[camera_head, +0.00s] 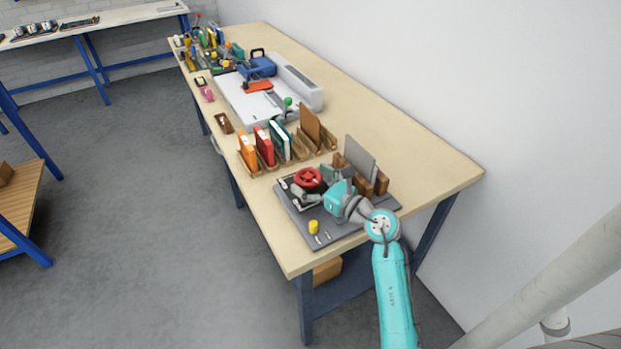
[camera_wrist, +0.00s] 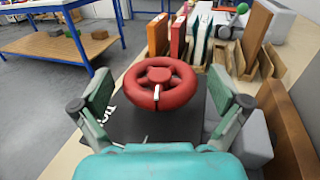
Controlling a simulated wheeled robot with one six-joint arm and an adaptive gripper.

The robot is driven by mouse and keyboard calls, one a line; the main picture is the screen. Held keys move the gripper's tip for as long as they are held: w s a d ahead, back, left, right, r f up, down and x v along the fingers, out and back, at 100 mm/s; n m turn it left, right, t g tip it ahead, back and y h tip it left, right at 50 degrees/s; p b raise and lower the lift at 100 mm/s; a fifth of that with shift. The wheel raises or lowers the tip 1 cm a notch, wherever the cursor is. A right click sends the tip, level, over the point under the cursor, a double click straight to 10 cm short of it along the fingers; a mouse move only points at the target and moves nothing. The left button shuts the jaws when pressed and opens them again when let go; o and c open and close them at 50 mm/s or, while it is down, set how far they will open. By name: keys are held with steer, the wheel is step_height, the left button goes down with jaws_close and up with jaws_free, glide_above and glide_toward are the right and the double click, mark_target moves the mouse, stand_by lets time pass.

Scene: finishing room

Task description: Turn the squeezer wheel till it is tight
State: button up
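The squeezer wheel is a red ring with a hub and spokes (camera_head: 309,178), on a dark grey board (camera_head: 337,233) near the bench's near end. In the wrist view the red wheel (camera_wrist: 160,84) lies straight ahead, between and beyond the fingers. My gripper (camera_wrist: 165,98) is open, with one green-padded finger at each side of the picture. No contact with the wheel shows. In the head view my gripper (camera_head: 330,192) is just right of the wheel, and its fingers are partly hidden. The squeezer's body under the wheel is mostly hidden.
A yellow cylinder (camera_head: 314,227) stands on the board's near part. A grey slab between wooden blocks (camera_head: 361,158) stands right of the wheel. Wooden racks with an orange book (camera_head: 247,150) and others stand behind it. The bench's right strip (camera_head: 430,170) is clear.

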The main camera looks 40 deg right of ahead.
steer(key=s, duration=1.1)
steer(key=shift+d, duration=0.25)
steer(key=shift+s, duration=0.5)
steer(key=shift+a, duration=0.1)
